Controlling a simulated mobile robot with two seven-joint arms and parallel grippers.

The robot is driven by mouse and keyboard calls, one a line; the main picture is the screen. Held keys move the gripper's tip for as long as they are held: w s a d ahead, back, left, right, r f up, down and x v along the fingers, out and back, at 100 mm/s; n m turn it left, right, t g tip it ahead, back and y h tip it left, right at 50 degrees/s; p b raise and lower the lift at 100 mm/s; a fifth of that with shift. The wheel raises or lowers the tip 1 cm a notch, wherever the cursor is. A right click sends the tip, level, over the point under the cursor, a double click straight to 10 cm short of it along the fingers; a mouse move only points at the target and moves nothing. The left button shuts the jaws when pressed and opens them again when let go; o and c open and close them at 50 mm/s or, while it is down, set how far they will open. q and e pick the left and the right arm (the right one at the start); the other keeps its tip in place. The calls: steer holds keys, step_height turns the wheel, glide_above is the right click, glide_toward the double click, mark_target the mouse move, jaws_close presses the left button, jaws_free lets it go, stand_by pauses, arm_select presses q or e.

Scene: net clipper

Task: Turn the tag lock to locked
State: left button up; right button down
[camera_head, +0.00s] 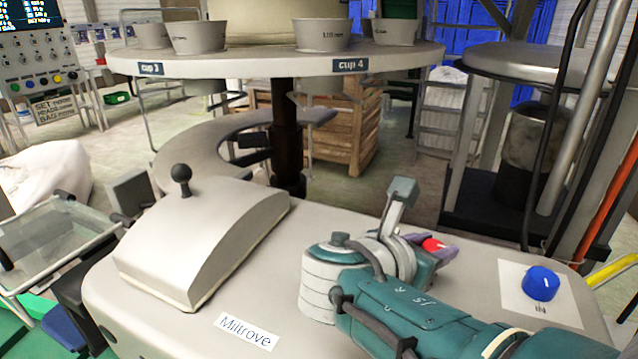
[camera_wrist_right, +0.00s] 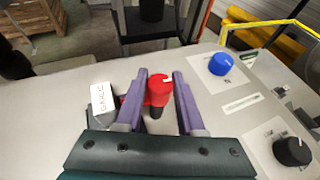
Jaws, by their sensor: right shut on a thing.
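A red knob (camera_wrist_right: 160,87) with a white mark on top and a dark part below it stands on the pale console top. It also shows in the head view (camera_head: 434,245), partly covered by my gripper. My right gripper (camera_wrist_right: 161,90) has its two purple fingers on either side of the knob and is shut on it. Whether this knob is the tag lock I cannot tell, since its label and lock positions are hidden or unreadable. My left gripper is in neither view.
A blue knob (camera_head: 541,283) on a white plate is right of my gripper. A black knob (camera_wrist_right: 292,151) sits nearer in the wrist view. A white labelled block (camera_wrist_right: 103,100) is beside the left finger. A grey lever housing (camera_head: 200,240) occupies the console's left. A cup turntable (camera_head: 270,58) is behind.

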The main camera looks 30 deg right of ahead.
steer(key=c, duration=0.5)
jaws_free()
